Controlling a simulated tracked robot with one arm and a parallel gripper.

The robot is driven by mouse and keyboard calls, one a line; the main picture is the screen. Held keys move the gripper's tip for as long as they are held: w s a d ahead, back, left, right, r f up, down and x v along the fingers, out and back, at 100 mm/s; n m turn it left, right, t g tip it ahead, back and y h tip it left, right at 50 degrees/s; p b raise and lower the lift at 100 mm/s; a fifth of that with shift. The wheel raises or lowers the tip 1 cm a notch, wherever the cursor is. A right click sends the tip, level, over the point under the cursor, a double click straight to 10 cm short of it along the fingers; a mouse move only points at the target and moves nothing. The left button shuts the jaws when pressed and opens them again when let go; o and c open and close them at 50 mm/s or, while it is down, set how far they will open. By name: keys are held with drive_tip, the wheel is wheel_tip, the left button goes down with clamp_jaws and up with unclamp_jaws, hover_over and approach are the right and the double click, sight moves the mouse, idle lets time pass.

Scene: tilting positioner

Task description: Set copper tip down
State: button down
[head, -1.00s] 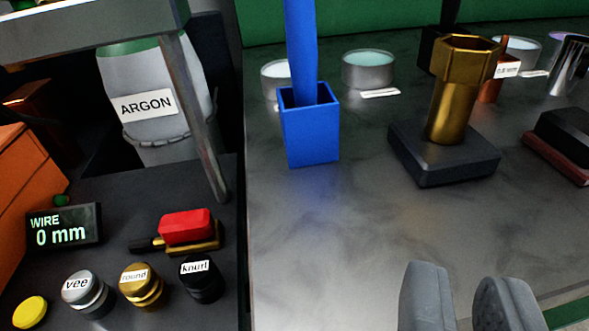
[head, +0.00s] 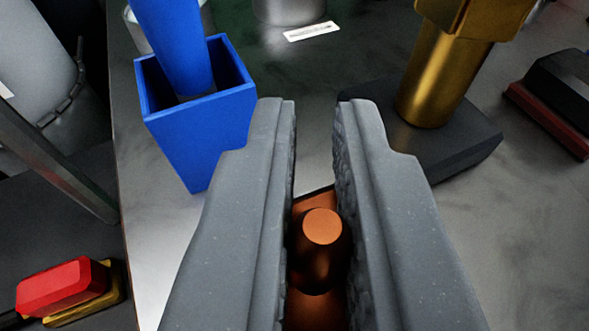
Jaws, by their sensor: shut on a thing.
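The copper tip (head: 322,228) is a small orange-brown cylinder with a round flat end, seen between the two jaws near the bottom middle. My gripper (head: 315,130) is shut on it, with the grey jaws on its left and right. A copper-coloured surface shows around and below the tip; I cannot tell whether it is part of the tip. The grey metal bench top (head: 160,235) lies beyond and around the jaws. Whether the tip touches the bench is hidden by the jaws.
A blue square holder (head: 195,135) with a blue rod stands left of the jaws. A brass fitting (head: 440,75) on a dark block (head: 460,150) stands close on the right. A white label (head: 312,31) lies behind. A red-topped part (head: 60,287) is at lower left. The right foreground bench is clear.

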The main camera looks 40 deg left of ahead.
drive_tip(key=shift+f, duration=1.55)
drive_tip(key=shift+f, duration=0.1)
drive_tip(key=c, duration=1.5)
unclamp_jaws()
drive_tip(key=v, duration=1.2)
drive_tip(key=shift+d, duration=0.15)
